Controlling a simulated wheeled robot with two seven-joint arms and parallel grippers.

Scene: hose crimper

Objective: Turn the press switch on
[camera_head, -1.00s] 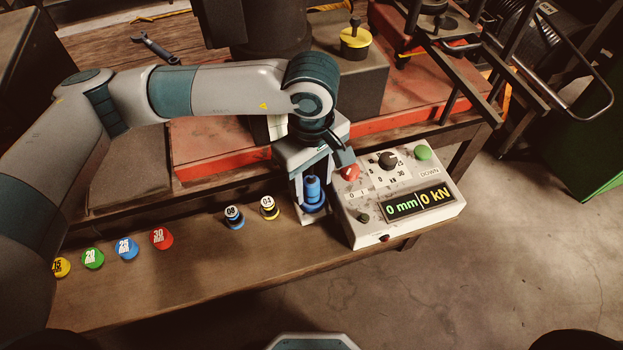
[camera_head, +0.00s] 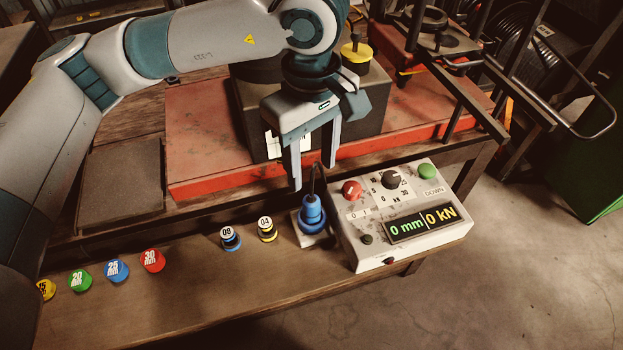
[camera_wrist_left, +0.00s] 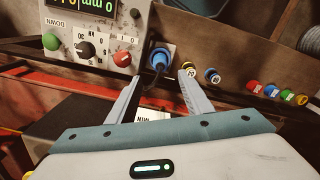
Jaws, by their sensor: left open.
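The white control box (camera_head: 345,240) stands at the right end of the bench. On it are a red rotary knob (camera_head: 352,190) above a "0 I" label, a black dial (camera_head: 391,180), a green DOWN button (camera_head: 428,171) and a lit display (camera_head: 422,222) reading 0 mm and 0 kN. A blue plug (camera_head: 312,212) stands upright in a socket left of the box, its cable rising. My left gripper (camera_head: 314,172) is open and empty, above and behind the plug. In the wrist view, the red knob (camera_wrist_left: 122,59) is beyond the fingertips, left of the blue plug (camera_wrist_left: 159,60).
Two numbered dies (camera_head: 231,239) (camera_head: 267,229) stand left of the plug. Several coloured caps (camera_head: 115,270) lie farther left on the bench (camera_head: 190,300). The press's red base (camera_head: 215,145) is behind. Metal frame bars (camera_head: 455,100) rise behind the box.

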